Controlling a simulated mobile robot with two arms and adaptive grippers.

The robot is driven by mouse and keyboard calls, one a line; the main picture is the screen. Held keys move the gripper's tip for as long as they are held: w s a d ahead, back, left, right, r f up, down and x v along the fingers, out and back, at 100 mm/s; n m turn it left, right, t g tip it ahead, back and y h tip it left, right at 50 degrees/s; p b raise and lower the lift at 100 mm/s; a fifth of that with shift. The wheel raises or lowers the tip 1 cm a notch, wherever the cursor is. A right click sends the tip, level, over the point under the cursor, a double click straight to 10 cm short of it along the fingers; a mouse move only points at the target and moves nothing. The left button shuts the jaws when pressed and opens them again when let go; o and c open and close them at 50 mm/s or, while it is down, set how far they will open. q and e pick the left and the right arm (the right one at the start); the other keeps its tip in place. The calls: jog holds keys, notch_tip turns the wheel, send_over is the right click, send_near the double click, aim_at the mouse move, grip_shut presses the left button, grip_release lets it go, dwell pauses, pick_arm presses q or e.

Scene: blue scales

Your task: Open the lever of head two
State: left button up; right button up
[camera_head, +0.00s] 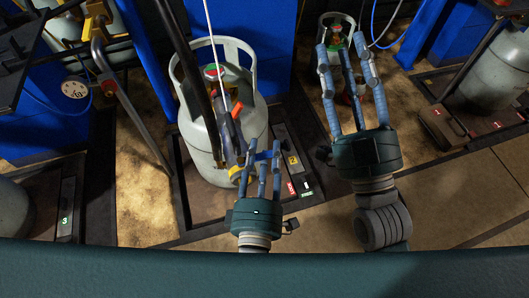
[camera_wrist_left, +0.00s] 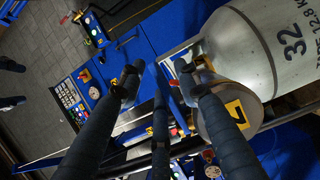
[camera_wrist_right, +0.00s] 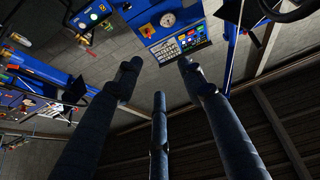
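Head two's filling head (camera_head: 229,150) hangs on a hose in front of a grey gas cylinder (camera_head: 185,115). It has a yellow part (camera_head: 236,173) low down and an orange-red lever-like piece (camera_head: 237,111) higher up. A yellow number 2 label (camera_head: 293,160) is beside the cylinder. My left gripper (camera_head: 262,156) is open, its fingers beside and partly over the lower filling head; contact cannot be told. In the left wrist view its fingertips (camera_wrist_left: 158,80) are apart with nothing between them. My right gripper (camera_head: 346,52) is open and empty, well right of the cylinder; its spread fingers show in the right wrist view (camera_wrist_right: 160,68).
A smaller cylinder (camera_head: 337,28) stands behind my right gripper. Another cylinder (camera_head: 495,75) is at the right. A metal pipe (camera_head: 130,115) and a gauge (camera_head: 75,89) are at the left. Blue frames stand at the back. Some tan floor is clear at the lower right.

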pick_arm(q)
jog(key=shift+c, duration=0.5)
grip_shut()
